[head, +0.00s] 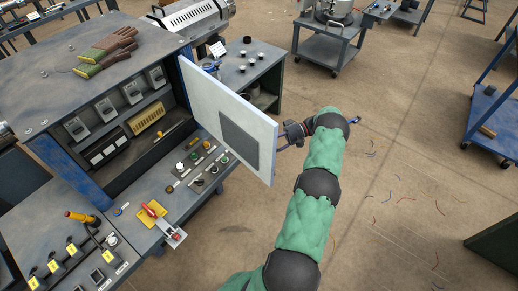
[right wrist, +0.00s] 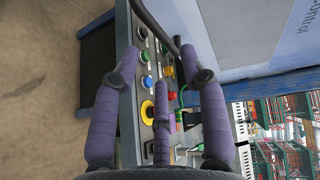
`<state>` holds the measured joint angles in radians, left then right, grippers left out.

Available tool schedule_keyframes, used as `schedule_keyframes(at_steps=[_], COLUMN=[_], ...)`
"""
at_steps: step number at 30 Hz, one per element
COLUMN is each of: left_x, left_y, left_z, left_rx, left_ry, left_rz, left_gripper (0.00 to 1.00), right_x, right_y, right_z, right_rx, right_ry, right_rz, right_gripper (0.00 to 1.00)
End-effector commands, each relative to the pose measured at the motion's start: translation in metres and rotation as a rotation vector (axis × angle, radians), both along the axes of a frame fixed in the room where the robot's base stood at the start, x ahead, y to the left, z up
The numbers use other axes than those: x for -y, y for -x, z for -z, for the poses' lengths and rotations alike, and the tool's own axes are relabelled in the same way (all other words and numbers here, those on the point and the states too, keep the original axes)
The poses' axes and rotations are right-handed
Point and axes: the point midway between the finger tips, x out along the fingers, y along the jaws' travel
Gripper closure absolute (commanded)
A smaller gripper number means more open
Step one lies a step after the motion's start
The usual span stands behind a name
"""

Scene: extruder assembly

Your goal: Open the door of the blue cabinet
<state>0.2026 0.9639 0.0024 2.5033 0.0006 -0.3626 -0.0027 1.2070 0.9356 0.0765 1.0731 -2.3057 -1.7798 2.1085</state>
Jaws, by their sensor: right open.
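The blue cabinet (head: 85,185) stands at the left in the head view. Its door (head: 258,122) is swung wide open, with its pale inner face and dark grey panel showing. My right arm has a green sleeve and reaches to the far side of the door's free edge. My right gripper (head: 288,136) is partly hidden by the door there. In the right wrist view, my right gripper (right wrist: 160,62) has its purple fingers spread. The door's blue outer face (right wrist: 250,35) is at the right of that view. I cannot tell whether the fingers touch it. My left gripper is out of view.
A control panel with coloured buttons (head: 203,165) lies below the open door. Gloves (head: 107,50) lie on the cabinet top. Grey carts (head: 330,45) and a blue cart (head: 490,115) stand beyond. The floor at the right is mostly clear, with scattered wires.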

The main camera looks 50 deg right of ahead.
Motion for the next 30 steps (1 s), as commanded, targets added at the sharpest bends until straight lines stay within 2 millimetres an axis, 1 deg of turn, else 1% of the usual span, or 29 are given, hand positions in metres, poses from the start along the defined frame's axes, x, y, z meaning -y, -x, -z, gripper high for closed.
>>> schedule_keyframes(at_steps=[1,3,6,10,15,30], left_x=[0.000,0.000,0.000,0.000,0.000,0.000], left_y=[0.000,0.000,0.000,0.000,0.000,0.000], left_z=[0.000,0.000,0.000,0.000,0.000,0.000], left_rx=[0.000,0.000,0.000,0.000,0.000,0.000], left_ry=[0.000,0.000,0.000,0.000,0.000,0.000], left_rz=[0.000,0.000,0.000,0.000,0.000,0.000], left_gripper=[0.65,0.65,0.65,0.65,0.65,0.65], right_x=[0.010,0.021,0.032,0.042,0.046,0.046], right_y=[0.005,0.012,0.018,0.024,0.027,0.027], right_z=[-0.001,-0.003,-0.006,-0.009,-0.010,-0.010], right_rx=[0.001,0.001,0.001,0.001,0.001,0.001], right_ry=[0.003,0.003,0.002,0.001,0.000,0.000], right_rz=[0.002,0.002,0.001,0.001,0.000,0.000], right_gripper=[0.56,0.56,0.56,0.56,0.56,0.56])
